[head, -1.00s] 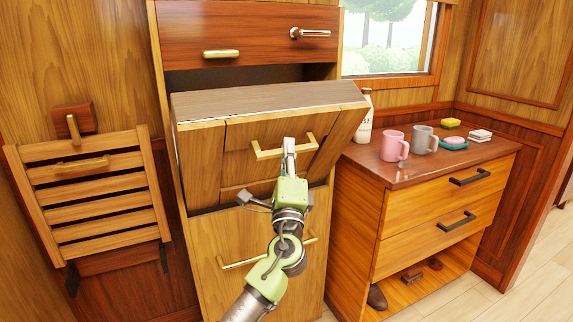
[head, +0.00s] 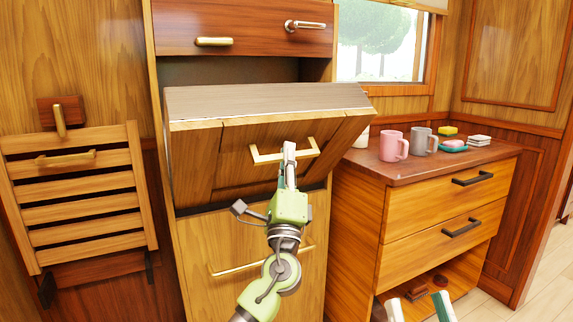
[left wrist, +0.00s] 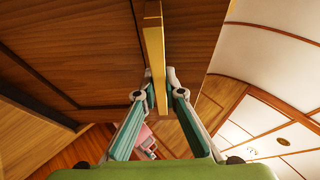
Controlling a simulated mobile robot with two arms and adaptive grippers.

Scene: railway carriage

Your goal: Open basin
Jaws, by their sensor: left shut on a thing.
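The basin (head: 205,165) is a wooden fold-out unit in the tall cabinet. It is tilted outward at the top, partly open, with its greyish top face showing. Its brass handle (head: 263,157) is on the tilted front. My left gripper (head: 289,150) is shut on this handle near its middle. In the left wrist view the handle (left wrist: 153,40) runs between the fingers of my left gripper (left wrist: 161,92). My right gripper (head: 417,305) shows only its spread fingertips at the bottom edge, open and empty, in front of the low cabinet. The basin's inside is hidden.
A drawer (head: 245,27) is above the basin and a lower door (head: 230,235) below. A slatted folding seat (head: 85,200) hangs left. The low cabinet (head: 400,205) stands right, with a pink mug (head: 394,146), grey mug (head: 421,141) and soap dish (head: 453,147) on top.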

